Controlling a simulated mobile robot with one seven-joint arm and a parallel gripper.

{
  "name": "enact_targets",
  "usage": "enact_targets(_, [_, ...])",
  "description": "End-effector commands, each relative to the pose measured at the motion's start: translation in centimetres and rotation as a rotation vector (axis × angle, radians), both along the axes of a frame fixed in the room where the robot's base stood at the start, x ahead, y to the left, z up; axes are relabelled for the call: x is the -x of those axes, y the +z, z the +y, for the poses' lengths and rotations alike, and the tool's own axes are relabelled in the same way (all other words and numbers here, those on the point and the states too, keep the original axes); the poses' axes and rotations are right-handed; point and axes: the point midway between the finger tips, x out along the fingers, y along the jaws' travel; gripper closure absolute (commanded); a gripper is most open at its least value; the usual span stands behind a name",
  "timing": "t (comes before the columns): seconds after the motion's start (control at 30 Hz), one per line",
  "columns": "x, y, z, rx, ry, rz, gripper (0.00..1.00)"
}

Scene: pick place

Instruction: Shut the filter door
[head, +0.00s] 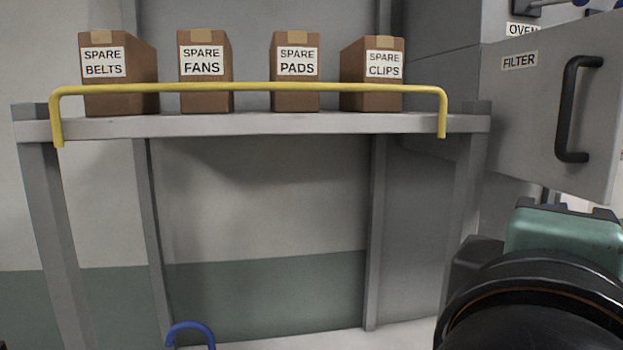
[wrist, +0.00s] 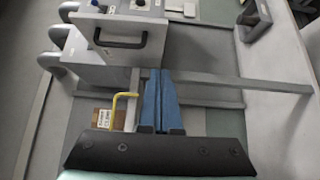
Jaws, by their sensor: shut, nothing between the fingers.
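The grey filter door (head: 540,125) is at the right of the head view, with a FILTER label and a black bar handle (head: 578,108). It stands open, angled out from the grey cabinet (head: 445,75). In the wrist view the door (wrist: 135,62) is at upper left, its black handle (wrist: 120,43) near its top. My gripper (wrist: 158,72) has its blue fingers together and empty. In that view the fingertips are just right of the door's lower edge; I cannot tell whether they touch it.
A shelf (head: 250,125) with a yellow rail (head: 250,87) holds spare-part boxes, including SPARE CLIPS (head: 372,75), left of the door. The rail also shows below the door in the wrist view (wrist: 116,103). A blue hook-shaped item (head: 190,328) is low at the front.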

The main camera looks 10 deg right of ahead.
Motion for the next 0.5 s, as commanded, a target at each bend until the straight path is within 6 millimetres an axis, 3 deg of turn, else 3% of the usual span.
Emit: enact_targets(0.5, [-1.4,0.6,-1.3,-0.002,0.001,0.002,1.00])
